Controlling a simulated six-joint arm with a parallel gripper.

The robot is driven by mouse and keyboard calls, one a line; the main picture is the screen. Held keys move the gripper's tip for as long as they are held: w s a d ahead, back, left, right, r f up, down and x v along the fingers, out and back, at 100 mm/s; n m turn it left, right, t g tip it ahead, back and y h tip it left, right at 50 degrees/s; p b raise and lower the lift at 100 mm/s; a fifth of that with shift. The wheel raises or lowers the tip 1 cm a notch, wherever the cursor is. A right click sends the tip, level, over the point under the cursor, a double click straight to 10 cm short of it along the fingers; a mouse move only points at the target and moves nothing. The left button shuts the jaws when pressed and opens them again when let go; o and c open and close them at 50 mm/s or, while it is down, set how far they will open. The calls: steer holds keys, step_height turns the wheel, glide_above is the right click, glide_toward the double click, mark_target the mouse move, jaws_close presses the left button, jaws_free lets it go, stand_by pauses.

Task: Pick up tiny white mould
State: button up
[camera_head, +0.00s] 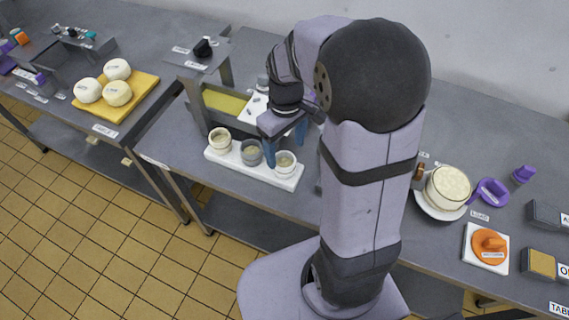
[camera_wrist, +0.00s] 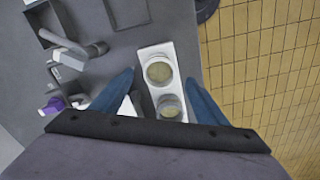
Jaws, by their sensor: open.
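A tiny white mould (camera_head: 285,164), round and cup-like with a pale filling, stands at the right end of a white tray (camera_head: 234,160). A grey mould (camera_head: 251,152) and a beige mould (camera_head: 220,139) stand beside it in a row. The wrist view shows the tray (camera_wrist: 148,52) with two round moulds, an upper one (camera_wrist: 159,72) and a lower one (camera_wrist: 169,107); the gripper body may hide the third. My gripper (camera_head: 286,152) has its blue fingers apart and empty, above the tray's right part. Its fingers (camera_wrist: 160,77) flank the tray in the wrist view.
Behind the tray is a grey bin (camera_head: 224,103) with yellow contents. A yellow board (camera_head: 140,92) with white balls lies at left. A cake-like round (camera_head: 447,188) sits on a plate at right. The table's front edge runs close to the tray.

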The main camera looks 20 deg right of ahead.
mark_target(284, 165)
steer(key=shift+w+f+p, duration=0.2)
steer(key=shift+f+p, duration=0.85)
steer(key=shift+f, duration=2.15)
steer(key=shift+c, duration=0.4)
steer(key=c, duration=1.1)
step_height(284, 165, up, 10)
steer(key=shift+w+r+b, duration=0.1)
steer(key=shift+b, duration=0.85)
